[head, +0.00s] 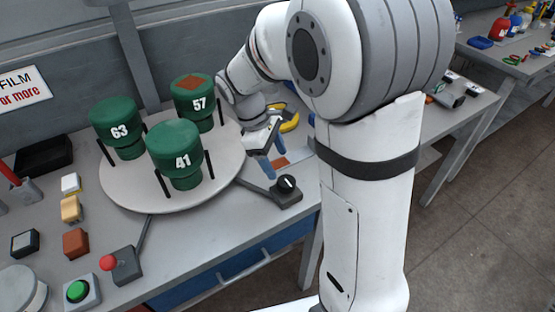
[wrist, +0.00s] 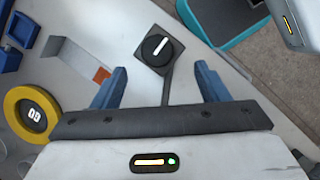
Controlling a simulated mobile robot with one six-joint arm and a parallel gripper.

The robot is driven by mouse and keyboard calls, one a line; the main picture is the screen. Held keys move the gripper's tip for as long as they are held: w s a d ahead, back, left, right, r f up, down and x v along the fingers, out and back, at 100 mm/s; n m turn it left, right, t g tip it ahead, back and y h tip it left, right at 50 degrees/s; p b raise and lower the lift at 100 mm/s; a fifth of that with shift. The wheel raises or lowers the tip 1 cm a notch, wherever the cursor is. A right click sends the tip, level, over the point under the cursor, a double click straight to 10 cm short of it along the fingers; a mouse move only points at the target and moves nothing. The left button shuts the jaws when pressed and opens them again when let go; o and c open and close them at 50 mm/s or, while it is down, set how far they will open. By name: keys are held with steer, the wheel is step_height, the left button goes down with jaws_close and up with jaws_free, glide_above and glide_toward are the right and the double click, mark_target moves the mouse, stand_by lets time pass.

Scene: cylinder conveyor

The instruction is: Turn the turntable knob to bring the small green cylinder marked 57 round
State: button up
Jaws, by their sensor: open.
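The green cylinder marked 57 (head: 192,100) stands at the back right of the white round turntable (head: 150,195), with a brown patch on its top. Green cylinders marked 63 (head: 117,128) and 41 (head: 176,152) stand on the same turntable, at left and front. The black knob with a white line (head: 286,182) sits on a dark base right of the turntable; it also shows in the wrist view (wrist: 156,49). My gripper (head: 275,170) is open and empty, its blue fingers (wrist: 159,82) spread on either side of the knob's arm, the knob beyond the tips. It appears above the table, apart from the knob.
A red-topped lever (head: 108,262) and a green button (head: 78,291) stand at the front left. Small blocks (head: 71,208) lie left of the turntable. A yellow ring (wrist: 30,114) and blue items (wrist: 18,40) lie at the left in the wrist view. Bare tabletop (head: 225,225) shows in front of the turntable.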

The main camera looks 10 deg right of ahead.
mark_target(285, 180)
steer(key=shift+n, duration=0.4)
steer(key=x, duration=0.8)
steer(key=shift+w+a+f, duration=0.1)
steer(key=shift+w+f, duration=0.1)
steer(key=shift+w, duration=0.15)
steer(key=c, duration=1)
